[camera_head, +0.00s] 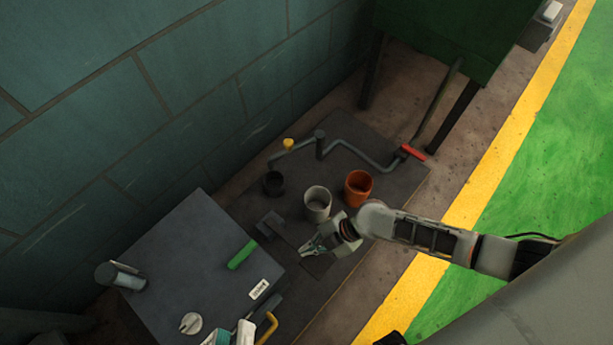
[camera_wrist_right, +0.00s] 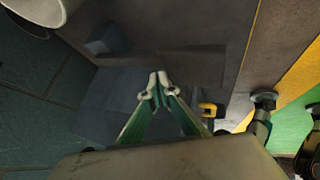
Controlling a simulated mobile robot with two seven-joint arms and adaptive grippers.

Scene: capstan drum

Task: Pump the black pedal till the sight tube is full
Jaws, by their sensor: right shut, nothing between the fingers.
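My right gripper (camera_head: 310,248) is shut and empty, low over the floor plate. The right wrist view shows its two fingertips (camera_wrist_right: 158,82) together. A flat dark pad, apparently the black pedal (camera_head: 318,267), lies under and beside the fingers; it also shows as a dark plate in the right wrist view (camera_wrist_right: 195,68). I cannot tell whether the fingers touch it. A clear cylinder with a dark cap, perhaps the sight tube (camera_head: 126,277), is at the left edge of the grey box; its fill level is too small to read.
The grey box (camera_head: 190,250) carries a green handle (camera_head: 242,254). A dark block (camera_head: 270,223), a grey pot (camera_head: 317,203) and an orange pot (camera_head: 357,187) stand behind my right gripper. A yellow hooked lever (camera_head: 267,327) is near the left gripper. A pipe with a red handle (camera_head: 411,151) runs behind.

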